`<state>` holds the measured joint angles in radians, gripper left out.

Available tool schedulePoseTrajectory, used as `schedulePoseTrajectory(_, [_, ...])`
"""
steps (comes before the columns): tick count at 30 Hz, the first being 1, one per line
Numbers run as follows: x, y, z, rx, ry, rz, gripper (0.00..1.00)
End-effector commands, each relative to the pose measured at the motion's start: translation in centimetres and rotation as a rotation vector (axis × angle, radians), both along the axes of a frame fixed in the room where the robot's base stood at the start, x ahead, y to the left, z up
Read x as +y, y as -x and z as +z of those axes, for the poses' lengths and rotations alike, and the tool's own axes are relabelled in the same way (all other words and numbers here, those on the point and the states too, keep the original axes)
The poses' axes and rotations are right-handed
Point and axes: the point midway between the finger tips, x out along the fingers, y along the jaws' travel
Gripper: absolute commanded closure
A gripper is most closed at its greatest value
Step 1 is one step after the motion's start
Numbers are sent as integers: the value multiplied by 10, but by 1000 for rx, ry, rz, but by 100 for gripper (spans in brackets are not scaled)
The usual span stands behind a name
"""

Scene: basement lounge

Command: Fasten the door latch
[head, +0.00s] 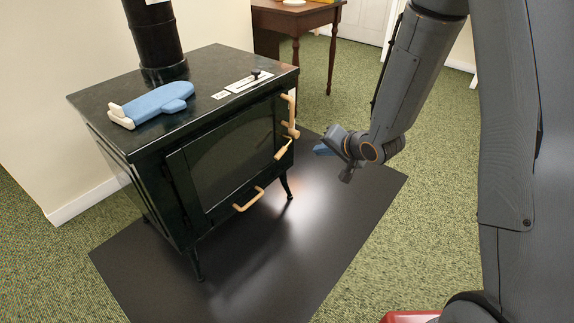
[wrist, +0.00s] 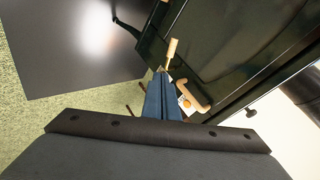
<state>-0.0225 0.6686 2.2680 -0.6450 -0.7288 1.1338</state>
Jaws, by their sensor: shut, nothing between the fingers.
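A black stove has a glass-fronted door (head: 232,160); whether it sits fully flush I cannot tell. A pale wooden latch handle (head: 284,149) sticks out slantwise at the door's right edge. Just above it is a curved wooden handle (head: 290,112) at the stove's right front corner. My gripper (head: 322,149) is to the right of the latch, apart from it, with blue fingers shut and empty. In the wrist view the shut fingertips (wrist: 162,75) point toward a wooden handle (wrist: 172,48), with another wooden piece (wrist: 194,97) beside them; contact is unclear.
A lower wooden handle (head: 249,199) sits below the door. A blue oven mitt (head: 152,103) lies on the stove top near a stovepipe (head: 155,40). A dark floor mat (head: 330,215) lies beneath. A wooden table (head: 296,18) stands behind.

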Motion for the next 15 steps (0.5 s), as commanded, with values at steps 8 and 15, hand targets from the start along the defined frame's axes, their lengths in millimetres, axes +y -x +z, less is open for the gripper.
schedulePoseTrajectory(8, [31, -12, -34, -13, -185, 19, 100])
schedulePoseTrajectory(15, [32, -12, -32, -13, -193, 19, 100])
